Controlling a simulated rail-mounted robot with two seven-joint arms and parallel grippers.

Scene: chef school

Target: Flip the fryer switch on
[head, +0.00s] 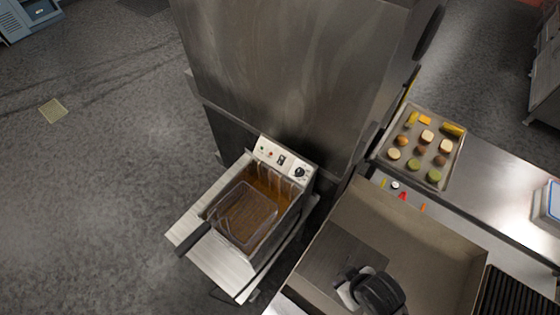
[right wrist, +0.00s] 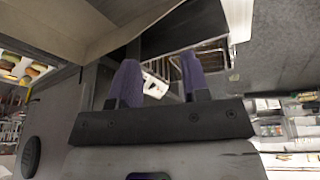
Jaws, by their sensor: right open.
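The deep fryer (head: 187,228) stands at the middle of the head view, with its wire basket (head: 245,213) in brown oil. Its white control panel (head: 270,150) is at the back, with small lights, a dark switch (head: 282,160) and a black knob (head: 299,172). I cannot tell the switch's position. My right gripper (right wrist: 158,80) shows in the right wrist view, open, with two purple fingers apart and nothing gripped. A white piece with dark marks shows beyond and between the fingers, probably the fryer panel. My left gripper is not in view.
A tall steel cabinet (head: 290,70) stands directly behind the fryer. To the right are a steel box-like unit (head: 440,250) and a counter with a tray (head: 383,157) of food pieces. Open grey floor (head: 110,180) lies to the left.

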